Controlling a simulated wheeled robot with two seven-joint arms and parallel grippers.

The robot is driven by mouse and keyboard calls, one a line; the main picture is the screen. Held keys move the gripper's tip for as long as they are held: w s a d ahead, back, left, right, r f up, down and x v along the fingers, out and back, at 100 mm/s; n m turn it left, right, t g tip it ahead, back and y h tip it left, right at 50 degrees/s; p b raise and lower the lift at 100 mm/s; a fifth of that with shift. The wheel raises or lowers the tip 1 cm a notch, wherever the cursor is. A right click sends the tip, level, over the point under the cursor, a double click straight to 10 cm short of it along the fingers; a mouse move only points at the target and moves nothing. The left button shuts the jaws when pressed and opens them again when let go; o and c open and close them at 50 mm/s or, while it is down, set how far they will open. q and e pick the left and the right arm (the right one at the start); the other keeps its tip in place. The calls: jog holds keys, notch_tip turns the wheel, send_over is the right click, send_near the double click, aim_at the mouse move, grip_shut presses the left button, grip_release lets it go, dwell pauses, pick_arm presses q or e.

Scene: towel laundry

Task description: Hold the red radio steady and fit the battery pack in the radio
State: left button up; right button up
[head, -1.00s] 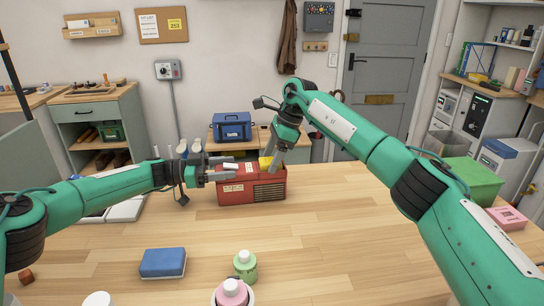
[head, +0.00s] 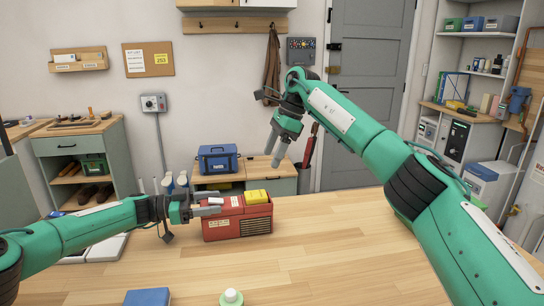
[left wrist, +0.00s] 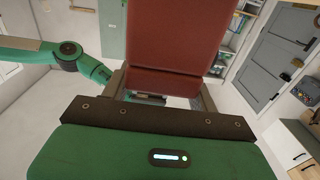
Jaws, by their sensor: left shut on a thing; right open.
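The red radio (head: 238,222) stands upright on the wooden table, its dark grille facing me. The yellow battery pack (head: 256,197) is at the right part of the radio's top, its upper part standing above the red case; how deep it sits is hidden. My left gripper (head: 212,206) is shut on the left end of the radio. In the left wrist view the radio's red body (left wrist: 175,45) fills the space ahead of the jaws. My right gripper (head: 277,150) is open and empty, in the air above and to the right of the pack, clear of it.
A blue sponge-like block (head: 147,297) and a green-white bottle (head: 231,298) are at the table's near side. A blue toolbox (head: 217,160) sits on a cabinet behind the table. The table right of the radio is clear.

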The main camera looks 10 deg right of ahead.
pick_arm(q)
jog(key=o, duration=1.4)
